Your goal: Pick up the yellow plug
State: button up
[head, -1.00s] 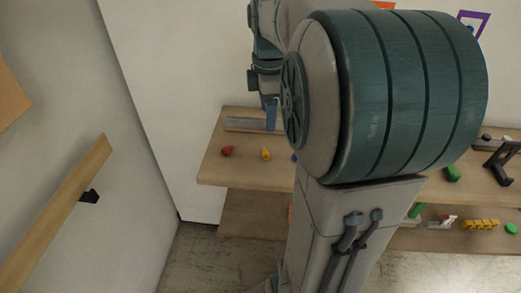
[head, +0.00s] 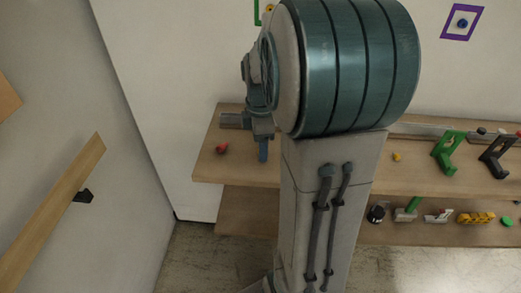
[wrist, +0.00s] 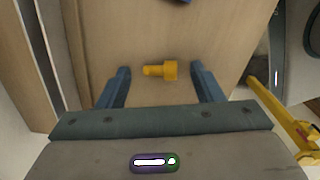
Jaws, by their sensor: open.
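The yellow plug (wrist: 160,71), a short piece with a thicker head and a narrower stem, lies on the light wooden shelf in the wrist view. It sits between the two blue fingers of my gripper (wrist: 160,69), with a gap on each side. My gripper is open and holds nothing. In the head view my gripper (head: 263,150) hangs over the left part of the upper shelf, and the plug is hidden there behind it. Its height above the shelf is hard to tell.
A red piece (head: 222,148) lies left of my gripper on the upper shelf (head: 208,172). A small yellow piece (head: 396,156), a green bracket (head: 449,152) and a black bracket (head: 496,155) stand to the right. Several pieces lie on the lower shelf. A wooden rail (head: 60,205) is at left.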

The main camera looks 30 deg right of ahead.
jog(key=c, duration=1.1)
jog(key=shift+o, duration=0.2)
jog(key=r, duration=0.4)
jog(key=shift+d+r, duration=0.25)
jog(key=shift+r, duration=0.05)
jog(key=s+d+r, duration=0.4)
jog(key=d+r, duration=0.2)
jog(key=d, duration=0.4)
jog(key=shift+d+r, duration=0.25)
